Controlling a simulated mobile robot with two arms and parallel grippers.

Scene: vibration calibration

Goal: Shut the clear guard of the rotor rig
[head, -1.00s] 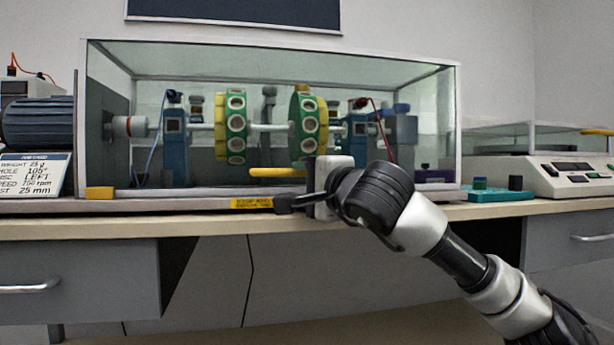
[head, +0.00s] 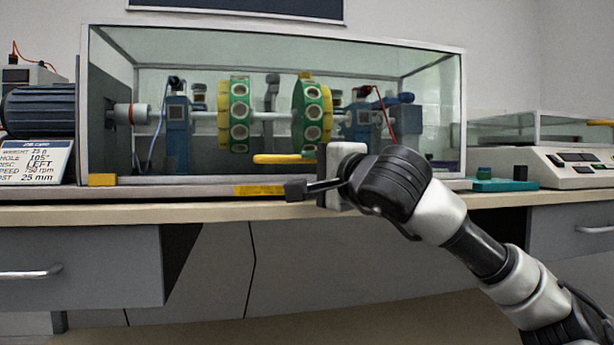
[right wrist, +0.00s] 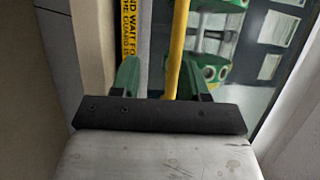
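The clear guard (head: 200,50) is a glass box with a pale frame over the rotor rig. Its front looks lowered, with the lower rim close to the bench; I cannot tell if a small gap is left. A yellow handle bar (head: 283,159) runs along its lower front. My right gripper (head: 328,160) is at the right end of this bar, its fingers mostly hidden behind the hand. In the right wrist view its green fingers (right wrist: 165,82) stand apart, with the yellow bar (right wrist: 177,45) showing between them. My left gripper is not in view.
Inside are two green-yellow discs (head: 239,115) on a shaft. A yellow label (head: 259,190) is on the base front. A sign (head: 35,161) and motor (head: 38,108) stand left. A teal tray (head: 500,185) and a white scale (head: 570,165) stand right.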

